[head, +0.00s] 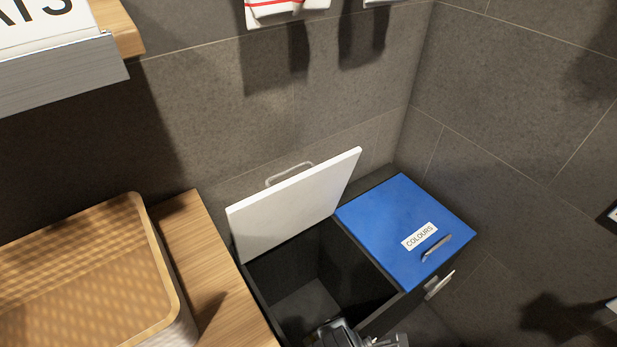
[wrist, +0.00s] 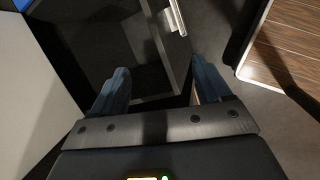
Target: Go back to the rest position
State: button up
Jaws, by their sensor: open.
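My gripper (head: 358,341) is at the bottom edge of the head view, at the front of the open bin compartment. In the wrist view my gripper (wrist: 160,82) has its two fingers well apart with nothing between them. The dark laundry bin (head: 262,287) has its left compartment open and its white lid (head: 290,205) raised, leaning near the wall. No laundry shows in the part of the compartment that I see. The blue lid (head: 385,215), labelled COLOURS, is shut over the right compartment. The rest of my arm is mostly out of view.
A wooden counter (head: 205,255) with a woven basket (head: 160,255) stands left of the bin. A shelf edge (head: 60,75) is at upper left. Folded white cloth (head: 285,10) is at the top. Tiled walls close off the back and right.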

jog(key=s+d+r+m+t+y, duration=0.2)
jog(key=s+d+m, duration=0.1)
jog(key=s+m, duration=0.25)
jog(key=s+d+r+m+t+y, duration=0.1)
jog(key=s+d+m+t, duration=0.15)
jog(key=s+m, duration=0.3)
jog(key=s+d+r+m+t, duration=0.3)
jog(key=s+d+r+m, duration=0.1)
jog(key=r, duration=0.6)
jog(key=s+d+r+m+t+h, duration=0.1)
jog(key=s+d+r+m+t, duration=0.3)
jog(key=r, duration=0.7)
jog(key=s+d+m, duration=0.1)
jog(key=s+m, duration=0.1)
jog(key=m, duration=0.1)
jog(key=shift+s, duration=0.2)
jog(key=shift+d, duration=0.1)
jog(key=shift+c, duration=0.3)
